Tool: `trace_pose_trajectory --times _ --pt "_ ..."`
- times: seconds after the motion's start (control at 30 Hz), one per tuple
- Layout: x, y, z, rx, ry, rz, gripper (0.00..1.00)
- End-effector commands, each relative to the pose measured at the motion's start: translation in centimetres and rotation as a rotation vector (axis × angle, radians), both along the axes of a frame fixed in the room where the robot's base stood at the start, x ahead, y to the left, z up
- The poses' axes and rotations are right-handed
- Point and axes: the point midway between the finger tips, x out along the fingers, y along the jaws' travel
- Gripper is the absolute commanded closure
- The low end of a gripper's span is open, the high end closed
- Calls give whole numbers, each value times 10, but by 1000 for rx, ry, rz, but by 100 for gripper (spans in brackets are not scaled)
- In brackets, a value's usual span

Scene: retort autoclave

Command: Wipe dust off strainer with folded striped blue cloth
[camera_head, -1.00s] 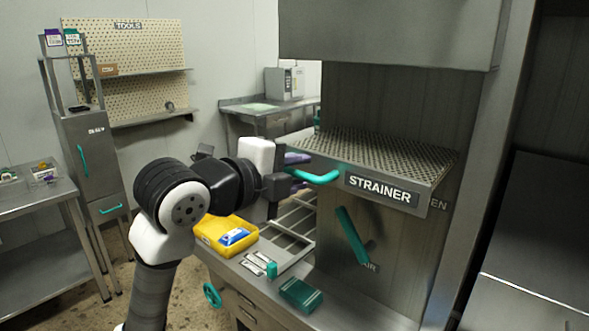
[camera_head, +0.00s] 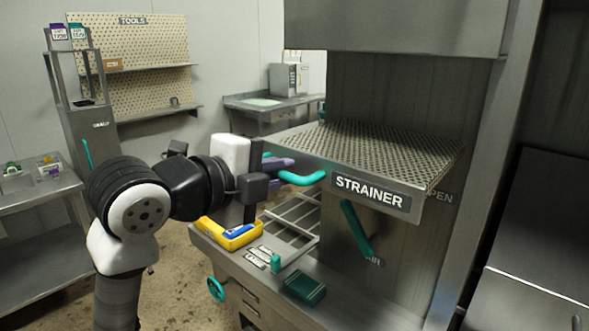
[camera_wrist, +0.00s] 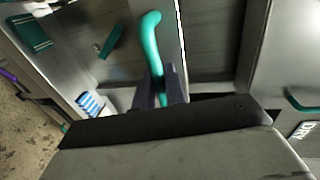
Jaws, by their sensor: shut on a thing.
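The strainer (camera_head: 390,148), a perforated metal shelf with a labelled front, sticks out of the tall metal housing. My gripper (camera_wrist: 160,88) is shut on a teal curved handle (camera_wrist: 151,40), which shows at the strainer's left front in the head view (camera_head: 302,178). The fingers hide part of it. A blue-and-white striped cloth (camera_wrist: 90,104) shows small beside my gripper in the wrist view. In the head view a blue thing (camera_head: 239,231) lies in a yellow tray (camera_head: 214,234); I cannot tell if it is the cloth. Dust cannot be made out.
A teal lever (camera_head: 356,230) hangs on the housing below the strainer. A teal box (camera_head: 304,288) and a small teal cylinder (camera_head: 275,263) stand on the counter below, near a metal rack (camera_head: 292,225). A side table (camera_head: 40,205) is at left.

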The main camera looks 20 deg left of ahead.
Motion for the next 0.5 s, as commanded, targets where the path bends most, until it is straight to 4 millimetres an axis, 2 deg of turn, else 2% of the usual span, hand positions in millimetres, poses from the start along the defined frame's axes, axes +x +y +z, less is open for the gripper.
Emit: trace_pose_trajectory --times 0.1,0.33,0.37,0.47,0.5 --pt "-7 3 0 1 1 1 100" --pt "-8 3 -1 1 3 1 100" --pt "-8 3 -1 1 3 1 85" --pt "-8 3 -1 1 3 1 72" --pt "-8 3 -1 2 1 1 70"
